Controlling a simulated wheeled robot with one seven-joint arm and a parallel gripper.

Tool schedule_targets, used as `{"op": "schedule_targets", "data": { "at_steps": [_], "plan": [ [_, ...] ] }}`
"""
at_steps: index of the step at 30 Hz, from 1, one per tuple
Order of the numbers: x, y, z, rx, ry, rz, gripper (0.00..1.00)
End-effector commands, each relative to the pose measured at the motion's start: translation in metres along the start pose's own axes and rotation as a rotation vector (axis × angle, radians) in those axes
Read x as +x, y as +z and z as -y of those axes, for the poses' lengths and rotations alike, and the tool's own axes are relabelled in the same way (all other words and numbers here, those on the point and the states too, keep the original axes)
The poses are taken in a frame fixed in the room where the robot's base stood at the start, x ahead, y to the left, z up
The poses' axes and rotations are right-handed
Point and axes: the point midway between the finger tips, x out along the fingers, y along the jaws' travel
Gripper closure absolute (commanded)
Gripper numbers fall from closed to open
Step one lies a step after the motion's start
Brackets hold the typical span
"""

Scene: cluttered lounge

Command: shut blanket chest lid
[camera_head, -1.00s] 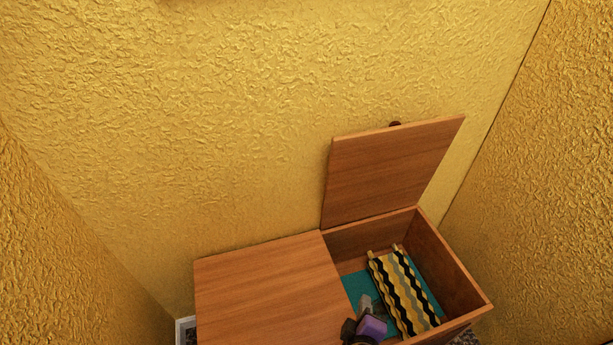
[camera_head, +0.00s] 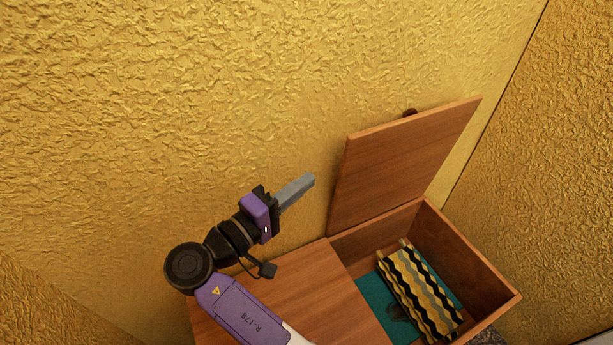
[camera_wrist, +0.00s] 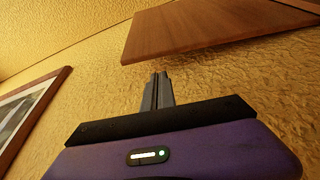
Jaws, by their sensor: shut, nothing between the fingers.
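The wooden blanket chest (camera_head: 480,262) stands against the yellow wall. Its right-hand lid (camera_head: 403,160) is raised, leaning back near the wall, with a dark knob (camera_head: 410,112) at its top edge. The left part of the chest top (camera_head: 318,290) is flat and closed. My gripper (camera_head: 308,180) is shut and empty, above the closed top and just left of the raised lid, pointing toward the wall. The wrist view shows the shut fingers (camera_wrist: 158,90) below a wooden panel (camera_wrist: 205,28), apparently the lid.
Inside the open compartment lie a black, yellow and grey patterned folded textile (camera_head: 420,292) and a teal item (camera_head: 375,300). Yellow walls close in behind and at the sides. A framed picture (camera_wrist: 30,112) hangs at left in the wrist view.

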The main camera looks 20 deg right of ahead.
Motion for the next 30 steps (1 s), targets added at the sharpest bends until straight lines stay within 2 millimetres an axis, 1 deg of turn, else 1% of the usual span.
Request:
{"op": "schedule_targets", "data": {
  "at_steps": [1,9,15,20,30],
  "plan": [
    [0.009,0.001,0.001,-0.001,0.000,0.003,1.00],
    [0.057,0.001,0.001,0.001,-0.002,0.002,1.00],
    [0.079,0.000,0.001,0.000,-0.001,-0.001,1.00],
    [0.085,0.000,0.001,0.000,-0.002,-0.002,1.00],
    [0.085,0.000,0.001,0.001,-0.001,-0.002,1.00]
  ]
}}
